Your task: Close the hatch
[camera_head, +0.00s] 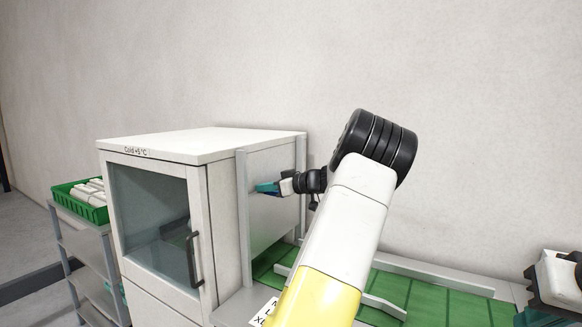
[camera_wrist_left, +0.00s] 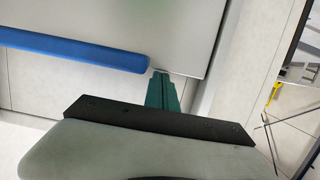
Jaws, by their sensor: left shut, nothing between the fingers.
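The hatch (camera_head: 275,222) is a flat grey panel between two upright rails on the right side of the white cold cabinet. In the left wrist view a pale panel (camera_wrist_left: 185,30) fills the upper part, with a blue bar (camera_wrist_left: 75,47) across it. My left gripper (camera_head: 265,187) is at the panel's face in the head view. Its teal fingers (camera_wrist_left: 162,92) are shut and empty, beside the right end of the blue bar; contact cannot be told. My right gripper (camera_head: 540,318) shows only partly at the lower right edge, with its jaws unclear.
The cabinet (camera_head: 170,152) has a glass door (camera_head: 150,215) with a dark handle, which looks shut. A green crate (camera_head: 80,200) with white cartons stands on a grey rack at the left. A green conveyor (camera_head: 440,298) with metal rails runs along the wall, behind my left arm.

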